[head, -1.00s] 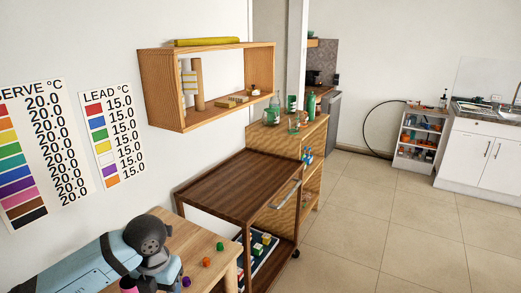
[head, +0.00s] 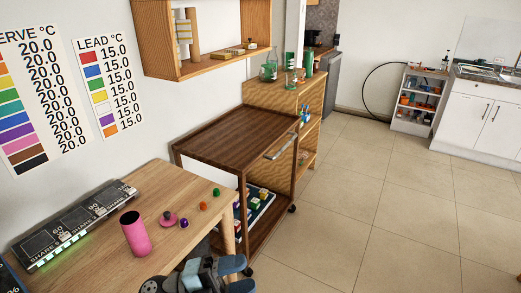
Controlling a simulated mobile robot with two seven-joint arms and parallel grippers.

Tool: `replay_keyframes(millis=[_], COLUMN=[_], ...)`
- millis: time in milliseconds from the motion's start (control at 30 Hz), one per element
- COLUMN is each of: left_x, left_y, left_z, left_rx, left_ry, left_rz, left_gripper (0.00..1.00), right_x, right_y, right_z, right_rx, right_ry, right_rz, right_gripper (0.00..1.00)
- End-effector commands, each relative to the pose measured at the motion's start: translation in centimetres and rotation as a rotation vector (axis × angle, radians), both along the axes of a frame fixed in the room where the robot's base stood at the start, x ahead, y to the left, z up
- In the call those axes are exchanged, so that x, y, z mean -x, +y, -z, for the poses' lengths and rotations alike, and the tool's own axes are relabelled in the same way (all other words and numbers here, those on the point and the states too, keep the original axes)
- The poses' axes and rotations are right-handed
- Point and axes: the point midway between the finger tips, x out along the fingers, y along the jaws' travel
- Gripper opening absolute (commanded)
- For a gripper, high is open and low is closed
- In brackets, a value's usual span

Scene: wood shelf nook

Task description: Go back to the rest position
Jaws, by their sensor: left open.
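My left gripper (head: 240,275) is at the bottom of the head view, at the front edge of the light wood table (head: 150,185). Its two blue-grey fingers point right and are apart, with nothing between them. Part of the arm behind it is cut off by the frame's lower edge. My right gripper is not in view.
On the table stand a pink cup (head: 135,234), a pink disc-shaped piece (head: 169,218), small purple (head: 184,223), orange (head: 203,206) and green (head: 217,192) pieces, and a black panel (head: 75,225). A dark wood cart (head: 235,140) stands beyond. The tiled floor (head: 390,210) at right is clear.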

Motion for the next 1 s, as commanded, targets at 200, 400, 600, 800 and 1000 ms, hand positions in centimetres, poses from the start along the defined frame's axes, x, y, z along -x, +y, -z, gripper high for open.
replay_keyframes(millis=[200, 400, 600, 800, 1000], left_x=[-2.7, 0.8, 7.1, 9.0, 9.3], left_y=[7.1, 12.5, 14.6, 15.0, 15.4], left_z=[8.6, 20.4, 28.8, 25.7, 20.7], left_rx=[0.374, 0.423, 0.368, 0.337, 0.328], left_ry=[0.584, 1.113, 1.515, 1.598, 1.572], left_rz=[-0.571, -0.933, -1.095, -1.121, -1.125], left_gripper=[0.51, 0.51, 0.51, 0.51, 0.51], right_x=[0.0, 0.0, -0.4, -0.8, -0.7], right_y=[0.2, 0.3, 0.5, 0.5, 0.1], right_z=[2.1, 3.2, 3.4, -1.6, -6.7], right_rx=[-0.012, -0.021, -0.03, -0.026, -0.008], right_ry=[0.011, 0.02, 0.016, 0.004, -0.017], right_rz=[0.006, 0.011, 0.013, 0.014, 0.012], right_gripper=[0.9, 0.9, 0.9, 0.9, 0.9])
